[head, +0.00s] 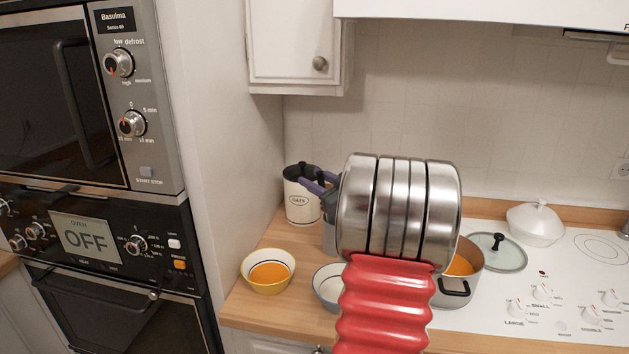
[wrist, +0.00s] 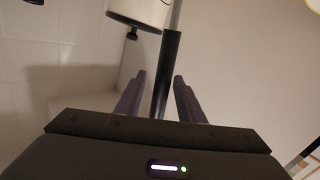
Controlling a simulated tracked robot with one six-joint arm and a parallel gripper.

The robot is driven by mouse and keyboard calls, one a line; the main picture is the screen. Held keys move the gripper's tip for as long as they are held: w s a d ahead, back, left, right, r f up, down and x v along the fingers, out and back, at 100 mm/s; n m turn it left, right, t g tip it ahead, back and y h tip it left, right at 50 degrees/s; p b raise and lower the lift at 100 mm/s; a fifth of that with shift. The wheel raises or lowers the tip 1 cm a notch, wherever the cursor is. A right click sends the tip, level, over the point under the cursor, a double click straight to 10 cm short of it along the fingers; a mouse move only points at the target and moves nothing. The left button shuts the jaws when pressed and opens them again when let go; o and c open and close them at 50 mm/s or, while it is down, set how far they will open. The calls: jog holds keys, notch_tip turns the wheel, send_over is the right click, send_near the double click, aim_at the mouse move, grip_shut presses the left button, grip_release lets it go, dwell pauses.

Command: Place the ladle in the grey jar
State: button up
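My gripper (head: 311,180) has purple fingers, seen in the head view left of my steel wrist, near the white canister. In the wrist view its fingers (wrist: 160,76) are apart. A ladle's black handle (wrist: 167,75) with a thin metal shaft runs between the fingers in that view, with gaps visible beside it. The ladle's bowl is not visible, and the ladle is not clear in the head view. A grey vessel, apparently the grey jar (head: 329,236), stands on the counter behind my wrist and is mostly hidden.
The white oats canister (head: 301,204) stands at the back. A yellow bowl (head: 253,283) of orange food and a pale bowl (head: 325,291) are in front. A pot (head: 471,282) with orange contents, a glass lid (head: 505,253) and a white lidded dish (head: 537,224) are right.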

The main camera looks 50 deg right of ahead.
jog(key=v, duration=1.2)
jog(key=shift+r, duration=0.35)
dwell(0.5)
